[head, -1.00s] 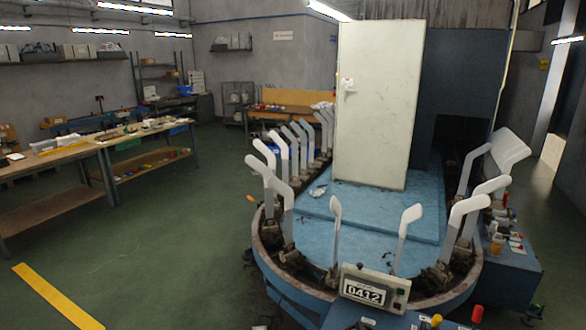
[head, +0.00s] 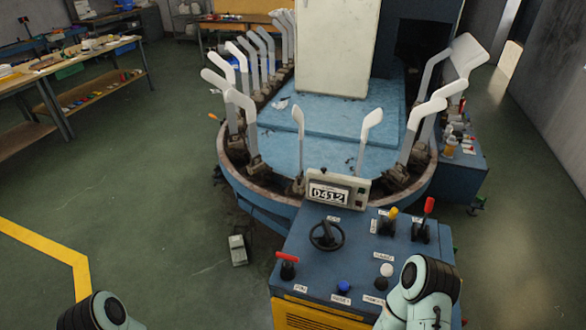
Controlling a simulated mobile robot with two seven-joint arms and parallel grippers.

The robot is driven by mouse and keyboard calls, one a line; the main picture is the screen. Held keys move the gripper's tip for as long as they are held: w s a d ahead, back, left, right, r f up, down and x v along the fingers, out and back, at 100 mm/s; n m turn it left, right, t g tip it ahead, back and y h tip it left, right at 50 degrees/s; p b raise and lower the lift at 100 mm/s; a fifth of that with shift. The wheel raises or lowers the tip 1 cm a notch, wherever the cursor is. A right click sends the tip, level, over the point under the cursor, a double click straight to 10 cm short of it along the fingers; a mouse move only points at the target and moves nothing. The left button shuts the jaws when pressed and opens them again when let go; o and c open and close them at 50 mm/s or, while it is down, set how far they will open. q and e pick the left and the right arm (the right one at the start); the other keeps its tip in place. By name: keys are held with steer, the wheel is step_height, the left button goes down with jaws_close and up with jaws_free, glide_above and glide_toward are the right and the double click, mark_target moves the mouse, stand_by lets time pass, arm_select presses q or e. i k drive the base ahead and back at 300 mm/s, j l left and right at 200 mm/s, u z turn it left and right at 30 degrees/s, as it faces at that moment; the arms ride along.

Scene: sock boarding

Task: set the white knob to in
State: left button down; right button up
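The white knob (head: 386,269) is a round white ball on the blue control panel (head: 310,262), at its right front in the head view. Small white labels sit behind and in front of it, too small to read surely. I cannot tell which setting it is in. My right arm shows at the bottom right, close to the right of the knob and covering the panel's right front corner. My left arm shows only at the bottom left, away from the panel. The fingers of both grippers are out of the picture.
Around the knob are a black handwheel (head: 326,235), a red-handled lever (head: 287,265), a blue button (head: 343,287), a yellow-topped lever (head: 389,220) and a red-topped lever (head: 423,220). Behind stands an oval machine with upright white boards.

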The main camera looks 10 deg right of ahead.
mark_target(386, 269)
steer(key=z, duration=1.3)
